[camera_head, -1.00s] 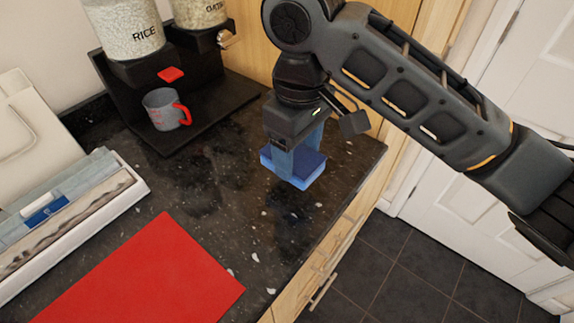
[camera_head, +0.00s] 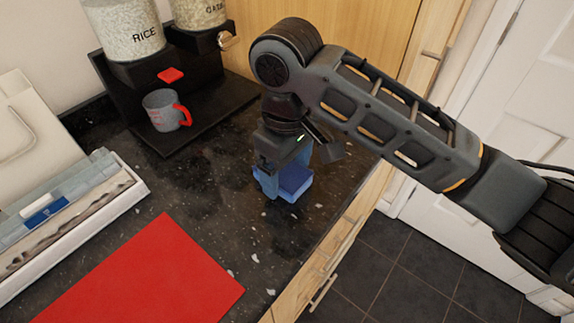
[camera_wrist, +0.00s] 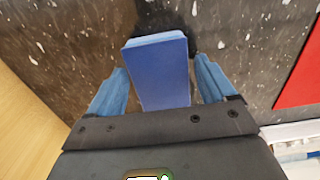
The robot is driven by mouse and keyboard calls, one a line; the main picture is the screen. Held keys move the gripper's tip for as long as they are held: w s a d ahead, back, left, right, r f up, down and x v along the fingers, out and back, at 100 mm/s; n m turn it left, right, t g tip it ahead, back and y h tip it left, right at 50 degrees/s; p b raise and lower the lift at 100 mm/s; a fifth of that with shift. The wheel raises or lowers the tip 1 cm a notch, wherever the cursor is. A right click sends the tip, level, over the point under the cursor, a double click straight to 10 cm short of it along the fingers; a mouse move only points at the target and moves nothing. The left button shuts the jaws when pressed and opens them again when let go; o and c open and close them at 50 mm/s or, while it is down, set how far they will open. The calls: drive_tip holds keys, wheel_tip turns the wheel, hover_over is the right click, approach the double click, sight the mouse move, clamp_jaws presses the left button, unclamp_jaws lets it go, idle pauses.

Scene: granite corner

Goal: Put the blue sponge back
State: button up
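The blue sponge (camera_head: 291,184) is low over the dark counter, near its right edge, under my gripper (camera_head: 284,176). It is a flat block with a darker blue broad face and a lighter blue side. In the wrist view the sponge (camera_wrist: 160,75) lies lengthwise between the two light blue fingers of my gripper (camera_wrist: 160,68). The fingers sit along its two long sides, and it moves together with them. A dark shadow shows beyond its far end. I cannot tell whether its underside touches the counter.
A red mat (camera_head: 140,275) lies on the counter in front. A white tray (camera_head: 138,188) with a small blue item (camera_head: 45,211) is at left. A grey mug (camera_head: 161,110) with a red handle stands on a black dispenser stand (camera_head: 225,95) at the back. Counter between mat and stand is clear.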

sight(287, 173)
drive_tip(key=shift+o, duration=0.4)
drive_tip(key=shift+r, duration=0.15)
drive_tip(key=shift+r, duration=0.3)
wheel_tip(287, 173, up, 11)
drive_tip(key=shift+r+p, duration=0.15)
drive_tip(key=shift+p, duration=0.3)
